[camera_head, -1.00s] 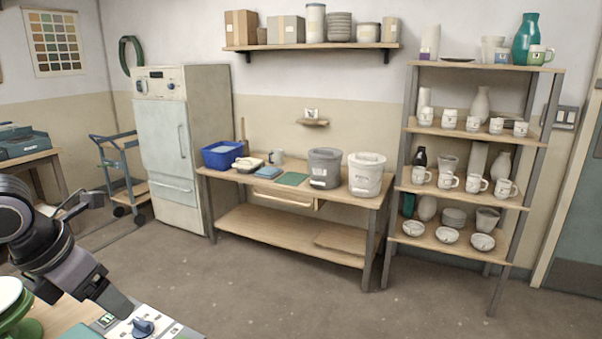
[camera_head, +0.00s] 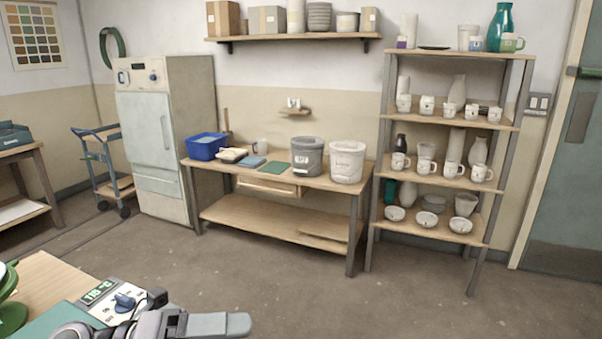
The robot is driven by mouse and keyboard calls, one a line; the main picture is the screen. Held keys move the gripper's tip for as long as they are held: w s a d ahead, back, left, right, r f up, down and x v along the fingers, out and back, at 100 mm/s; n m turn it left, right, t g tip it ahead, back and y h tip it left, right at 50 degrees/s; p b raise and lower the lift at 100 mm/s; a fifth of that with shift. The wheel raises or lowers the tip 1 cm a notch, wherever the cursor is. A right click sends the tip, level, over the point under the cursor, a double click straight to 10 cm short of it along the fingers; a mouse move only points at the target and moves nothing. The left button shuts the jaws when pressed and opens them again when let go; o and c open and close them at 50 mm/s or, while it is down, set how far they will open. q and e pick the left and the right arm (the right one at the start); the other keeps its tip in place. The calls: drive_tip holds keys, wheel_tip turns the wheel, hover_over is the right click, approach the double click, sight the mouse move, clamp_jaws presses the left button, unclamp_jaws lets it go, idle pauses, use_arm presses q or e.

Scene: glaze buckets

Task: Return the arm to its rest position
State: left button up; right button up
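My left arm comes in low at the bottom edge. Its gripper (camera_head: 218,324) points right, just in front of a white panel with a display and a blue knob (camera_head: 125,301). The gripper is seen nearly edge-on and cut by the frame, so I cannot tell whether its fingers are apart. I see nothing held in it. My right gripper is not in view.
The near wooden table (camera_head: 48,277) carries a green stand (camera_head: 10,300) at the left edge. Open floor lies beyond. The back bench (camera_head: 290,178) holds a blue tub (camera_head: 207,147), a grey bucket (camera_head: 307,157) and a white bucket (camera_head: 347,162). A pottery shelf (camera_head: 440,180) stands right.

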use_arm(q)
drive_tip(key=w+a+f+n+t+y+b, duration=0.1)
drive_tip(key=a+f+n+t+y, duration=0.35)
drive_tip(key=n, duration=0.45)
drive_tip(key=a+f+n+t+y, duration=0.1)
drive_tip(key=f+n+t+y, duration=0.2)
drive_tip(key=f+n+t, duration=0.35)
drive_tip(key=w+a+f+n+t+y+b, duration=0.1)
drive_tip(key=a+f+n+t+y, duration=0.4)
drive_tip(key=n, duration=0.6)
drive_tip(key=s+f+n+g+y, duration=0.1)
drive_tip(key=s+f+n+g, duration=0.3)
drive_tip(key=f, duration=0.5)
drive_tip(key=s+f+n+g+y, duration=0.2)
drive_tip(key=s+f+n+g, duration=0.1)
drive_tip(key=s+f, duration=0.5)
drive_tip(key=shift+a+f+n+g, duration=0.4)
drive_tip(key=shift+f+g, duration=0.15)
drive_tip(key=shift+g, duration=0.15)
